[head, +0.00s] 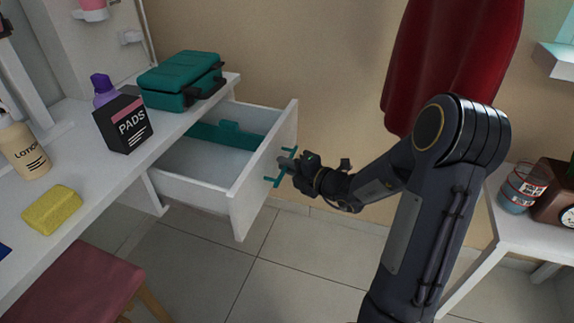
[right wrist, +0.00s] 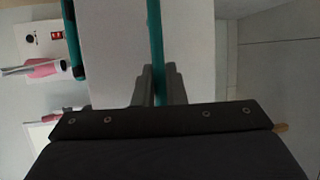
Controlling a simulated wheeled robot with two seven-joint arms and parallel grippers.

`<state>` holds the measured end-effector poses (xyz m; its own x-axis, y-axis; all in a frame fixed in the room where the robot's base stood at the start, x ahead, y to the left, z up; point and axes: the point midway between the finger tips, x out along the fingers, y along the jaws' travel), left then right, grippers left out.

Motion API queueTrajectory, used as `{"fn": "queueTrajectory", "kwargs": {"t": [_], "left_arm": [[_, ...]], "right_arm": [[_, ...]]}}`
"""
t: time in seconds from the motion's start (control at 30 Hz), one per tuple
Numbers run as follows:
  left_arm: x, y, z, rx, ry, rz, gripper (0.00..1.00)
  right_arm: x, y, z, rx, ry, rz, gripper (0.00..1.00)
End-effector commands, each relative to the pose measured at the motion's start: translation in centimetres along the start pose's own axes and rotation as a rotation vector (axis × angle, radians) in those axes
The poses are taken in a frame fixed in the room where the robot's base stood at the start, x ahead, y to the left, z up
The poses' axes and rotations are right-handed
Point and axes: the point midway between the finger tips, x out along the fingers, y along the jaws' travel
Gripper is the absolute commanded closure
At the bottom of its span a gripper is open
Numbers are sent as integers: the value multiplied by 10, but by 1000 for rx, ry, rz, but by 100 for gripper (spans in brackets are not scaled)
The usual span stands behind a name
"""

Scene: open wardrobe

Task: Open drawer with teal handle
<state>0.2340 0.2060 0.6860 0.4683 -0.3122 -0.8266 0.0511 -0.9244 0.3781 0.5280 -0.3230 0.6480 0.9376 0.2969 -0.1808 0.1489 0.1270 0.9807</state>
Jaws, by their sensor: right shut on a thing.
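The white drawer (head: 262,188) stands pulled out from under the white table in the head view. Its inside shows, with a teal piece (head: 229,135) at the back. The teal handle (head: 281,168) is on the drawer's front face, partly hidden by my right gripper. My right gripper (head: 287,164) is shut on the handle. In the right wrist view, the teal handle bar (right wrist: 156,45) runs between the fingers (right wrist: 154,88). My left gripper is not in view.
A teal case (head: 181,79), a black PADS box (head: 123,124), a yellow sponge (head: 52,210) and a lotion bottle (head: 22,148) are on the white table. A red stool (head: 75,285) stands at lower left. Tiled floor is clear before the drawer. A red garment (head: 450,60) hangs behind my arm.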

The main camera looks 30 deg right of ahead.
Motion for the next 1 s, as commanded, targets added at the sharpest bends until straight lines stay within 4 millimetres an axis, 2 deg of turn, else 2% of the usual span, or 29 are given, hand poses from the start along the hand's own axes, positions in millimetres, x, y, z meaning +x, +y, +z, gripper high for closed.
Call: {"fn": "queueTrajectory", "kwargs": {"t": [0.13,0.37,0.67,0.7,0.83,1.0], "left_arm": [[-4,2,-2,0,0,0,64],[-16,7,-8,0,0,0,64],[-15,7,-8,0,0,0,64],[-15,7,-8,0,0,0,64],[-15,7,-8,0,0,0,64],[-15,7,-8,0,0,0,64]], "right_arm": [[-7,0,4,1,-4,-2,100],[-37,-7,16,0,-4,-4,100],[-39,-9,16,0,-1,0,100],[-39,-9,16,0,-1,0,85],[-39,-9,16,0,0,0,68],[-39,-9,16,0,0,0,68]]}}
